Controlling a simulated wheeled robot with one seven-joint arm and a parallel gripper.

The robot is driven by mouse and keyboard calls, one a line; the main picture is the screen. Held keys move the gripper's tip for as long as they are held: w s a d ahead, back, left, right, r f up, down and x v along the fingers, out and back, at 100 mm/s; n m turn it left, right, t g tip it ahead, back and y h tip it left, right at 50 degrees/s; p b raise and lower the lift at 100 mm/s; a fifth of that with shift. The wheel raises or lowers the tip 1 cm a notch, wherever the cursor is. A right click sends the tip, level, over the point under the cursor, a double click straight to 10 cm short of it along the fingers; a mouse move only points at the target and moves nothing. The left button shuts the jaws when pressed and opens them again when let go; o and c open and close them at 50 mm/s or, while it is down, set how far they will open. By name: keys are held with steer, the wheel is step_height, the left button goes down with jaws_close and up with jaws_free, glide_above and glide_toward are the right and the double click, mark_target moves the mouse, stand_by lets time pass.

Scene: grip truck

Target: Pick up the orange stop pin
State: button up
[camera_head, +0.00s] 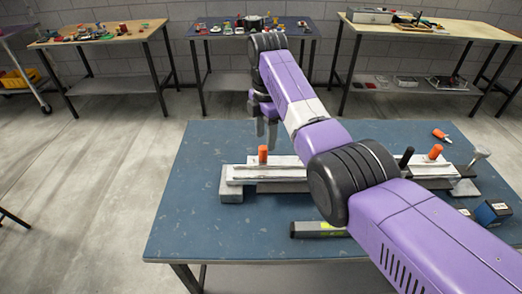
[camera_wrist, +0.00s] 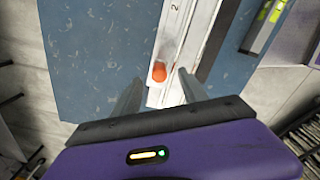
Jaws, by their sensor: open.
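An orange stop pin (camera_head: 263,154) stands upright near the left end of a pale metal rail (camera_head: 240,172) on the blue table. In the wrist view the orange stop pin (camera_wrist: 158,71) shows on the rail (camera_wrist: 184,45), ahead of and between the two fingers. My gripper (camera_head: 266,134) is above and close to this pin in the head view, pointing down. Its fingers (camera_wrist: 156,86) are spread apart with nothing between them. A second orange pin (camera_head: 435,151) stands toward the rail's right end. My arm hides the middle of the rail.
The blue table (camera_head: 195,215) has free room at its left and front. A dark bar with a yellow-green label (camera_head: 318,229) lies in front of the rail. An orange-handled tool (camera_head: 441,135), a black knob (camera_head: 406,157) and a blue box (camera_head: 491,212) are at right.

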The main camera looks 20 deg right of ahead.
mark_target(264, 147)
steer(key=f, duration=0.7)
steer(key=shift+w+a, duration=0.1)
steer(key=shift+a, duration=0.15)
jaws_close()
